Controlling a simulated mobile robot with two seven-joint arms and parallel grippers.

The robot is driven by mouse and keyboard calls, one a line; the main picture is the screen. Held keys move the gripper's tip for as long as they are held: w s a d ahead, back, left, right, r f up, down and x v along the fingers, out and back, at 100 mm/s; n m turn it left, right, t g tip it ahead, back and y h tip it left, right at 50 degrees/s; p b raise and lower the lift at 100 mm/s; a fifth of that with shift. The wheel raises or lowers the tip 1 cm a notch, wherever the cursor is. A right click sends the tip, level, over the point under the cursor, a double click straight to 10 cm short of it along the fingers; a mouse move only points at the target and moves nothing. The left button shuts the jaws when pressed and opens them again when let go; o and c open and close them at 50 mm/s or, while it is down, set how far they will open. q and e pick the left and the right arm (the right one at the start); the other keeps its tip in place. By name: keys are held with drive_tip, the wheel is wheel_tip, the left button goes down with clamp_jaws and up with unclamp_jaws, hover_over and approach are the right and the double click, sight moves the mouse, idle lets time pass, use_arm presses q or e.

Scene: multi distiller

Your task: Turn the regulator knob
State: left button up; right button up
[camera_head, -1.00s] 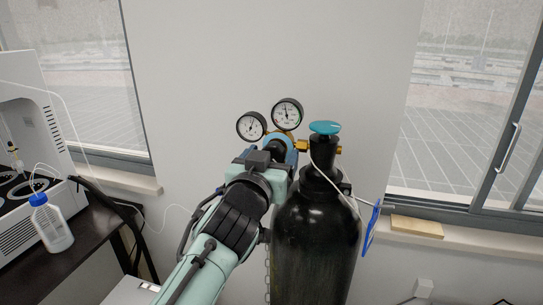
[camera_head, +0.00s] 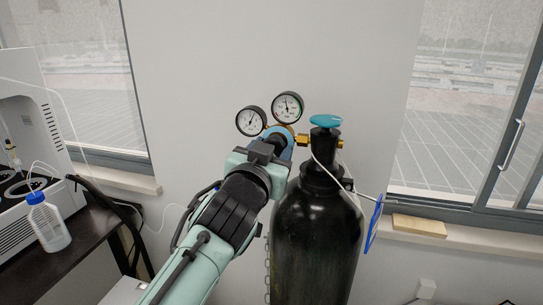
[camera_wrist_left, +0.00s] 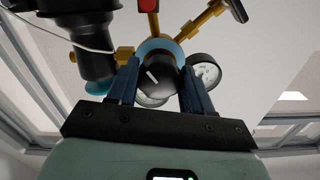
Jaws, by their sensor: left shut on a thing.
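The regulator knob (camera_wrist_left: 153,77) is a black round knob with a white mark, in front of a blue ring on the brass regulator. In the left wrist view it sits between the two blue fingers of my left gripper (camera_wrist_left: 164,88), which is shut on it. In the head view my left gripper (camera_head: 277,142) reaches the regulator and mostly hides the knob. Two round pressure gauges, one on the left (camera_head: 250,121) and one on the right (camera_head: 287,107), stand above it. My right gripper is in neither view.
A black gas cylinder (camera_head: 316,235) with a teal valve handwheel (camera_head: 325,121) stands just right of my arm. A dark bench at left holds a blue-capped bottle (camera_head: 48,222) and a white machine (camera_head: 15,140).

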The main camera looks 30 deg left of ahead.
use_arm(q)
drive_tip(key=o, duration=1)
drive_tip(key=shift+o, duration=0.2)
drive_tip(key=b+v, duration=0.2)
drive_tip(key=v, duration=1.1)
drive_tip(key=shift+s+d, duration=0.15)
